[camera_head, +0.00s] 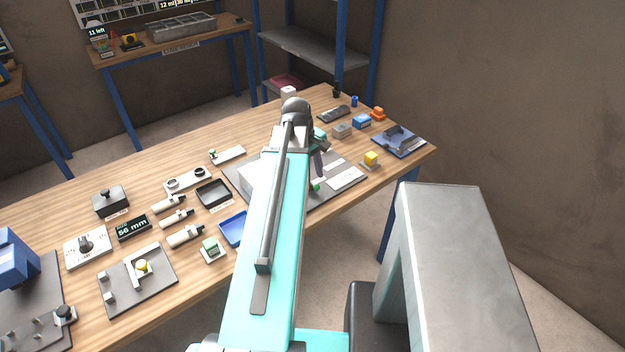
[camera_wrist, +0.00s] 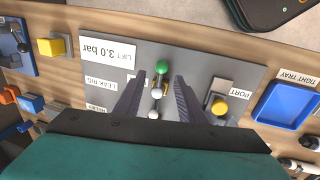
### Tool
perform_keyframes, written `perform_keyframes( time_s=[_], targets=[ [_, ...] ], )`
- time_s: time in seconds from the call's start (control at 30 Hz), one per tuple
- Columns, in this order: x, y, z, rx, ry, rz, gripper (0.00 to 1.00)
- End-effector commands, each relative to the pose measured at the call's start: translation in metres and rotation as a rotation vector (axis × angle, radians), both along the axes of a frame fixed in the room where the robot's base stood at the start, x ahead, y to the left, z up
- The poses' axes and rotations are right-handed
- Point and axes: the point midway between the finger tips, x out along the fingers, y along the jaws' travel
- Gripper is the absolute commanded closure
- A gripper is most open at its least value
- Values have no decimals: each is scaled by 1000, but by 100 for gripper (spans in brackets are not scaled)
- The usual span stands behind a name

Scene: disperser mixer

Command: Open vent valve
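A small fitting (camera_wrist: 157,94) stands on the grey rig plate (camera_wrist: 205,66) in the wrist view, with a green ball knob (camera_wrist: 162,67), pale round parts and a bit of yellow. No label reading vent shows, so I cannot tell for sure that it is the vent valve. The green knob also shows in the head view (camera_head: 315,187), just beside my gripper. My gripper (camera_wrist: 160,82) is open, its two dark fingers on either side of the fitting with gaps to both. Contact cannot be seen. My arm hides much of the rig in the head view.
A yellow knob (camera_wrist: 220,107) stands on the plate by the PORT label. A yellow block (camera_wrist: 52,46) and a blue tray (camera_wrist: 289,104) lie to the sides. Plates reading "LIFT 3.0 bar" (camera_wrist: 107,55) and "LEAK RIG" (camera_wrist: 98,83) appear upside down. Small items cover the wooden bench (camera_head: 75,205).

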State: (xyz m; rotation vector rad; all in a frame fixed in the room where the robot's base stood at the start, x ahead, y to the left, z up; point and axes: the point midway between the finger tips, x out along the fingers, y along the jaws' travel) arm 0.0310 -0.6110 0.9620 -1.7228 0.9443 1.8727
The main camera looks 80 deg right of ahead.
Motion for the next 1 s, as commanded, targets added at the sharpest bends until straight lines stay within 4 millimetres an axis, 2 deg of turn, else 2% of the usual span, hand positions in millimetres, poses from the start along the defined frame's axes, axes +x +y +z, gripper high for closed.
perform_keyframes(
  time_s=[1.0],
  targets=[
    [14,13,97,-1,1,1,64]
  ],
)
